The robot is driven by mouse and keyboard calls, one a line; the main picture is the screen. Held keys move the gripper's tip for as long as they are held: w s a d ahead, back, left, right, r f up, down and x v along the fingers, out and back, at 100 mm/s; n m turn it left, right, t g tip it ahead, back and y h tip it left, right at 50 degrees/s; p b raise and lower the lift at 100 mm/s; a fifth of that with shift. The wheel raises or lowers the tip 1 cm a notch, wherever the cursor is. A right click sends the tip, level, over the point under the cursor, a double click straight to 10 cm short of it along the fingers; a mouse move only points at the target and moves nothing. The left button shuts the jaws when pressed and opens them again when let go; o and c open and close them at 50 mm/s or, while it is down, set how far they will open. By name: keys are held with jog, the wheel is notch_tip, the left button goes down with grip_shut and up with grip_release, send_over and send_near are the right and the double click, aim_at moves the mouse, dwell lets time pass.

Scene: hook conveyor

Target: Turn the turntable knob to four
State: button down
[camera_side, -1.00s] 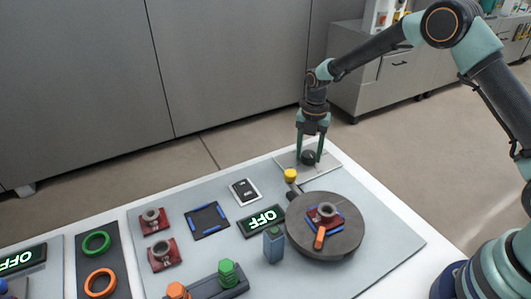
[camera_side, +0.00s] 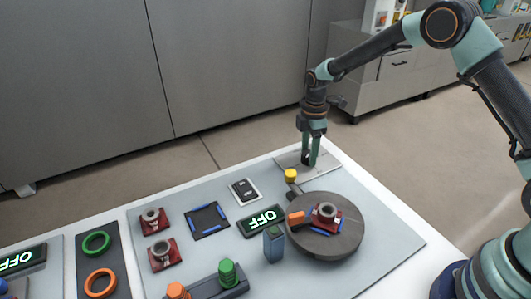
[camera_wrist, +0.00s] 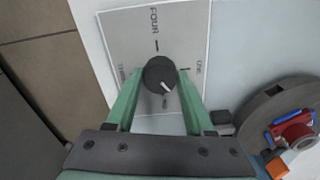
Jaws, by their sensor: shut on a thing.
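The dark round knob (camera_wrist: 160,73) sits on a pale dial plate (camera_wrist: 190,22), with FOUR at the top in the wrist view and ONE at the right. A label at the left is partly hidden by a finger. The knob's white pointer line slants to the lower right, away from FOUR. My gripper (camera_wrist: 160,80) is shut on the knob, one green finger on each side. In the side view my gripper (camera_side: 310,160) stands upright over the plate (camera_side: 326,168) and mostly hides the knob. The grey turntable (camera_side: 335,248) carries a red fixture (camera_side: 335,222) with a metal ring.
An orange block (camera_side: 296,218) is at the turntable's left side. A yellow button (camera_side: 290,175), a display reading OFF (camera_side: 262,220) and a blue-grey block (camera_side: 273,245) stand nearby. More red fixtures (camera_side: 162,254) and a green nut (camera_side: 227,273) lie further left.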

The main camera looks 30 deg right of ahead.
jog(key=m, duration=0.6)
jog(key=shift+r, duration=0.1)
jog(key=m, duration=0.5)
jog(key=shift+m, duration=0.4)
jog(key=m, duration=1.1)
jog(key=shift+d, duration=0.1)
jog(key=m, duration=1.5)
jog(key=shift+m, duration=2.4)
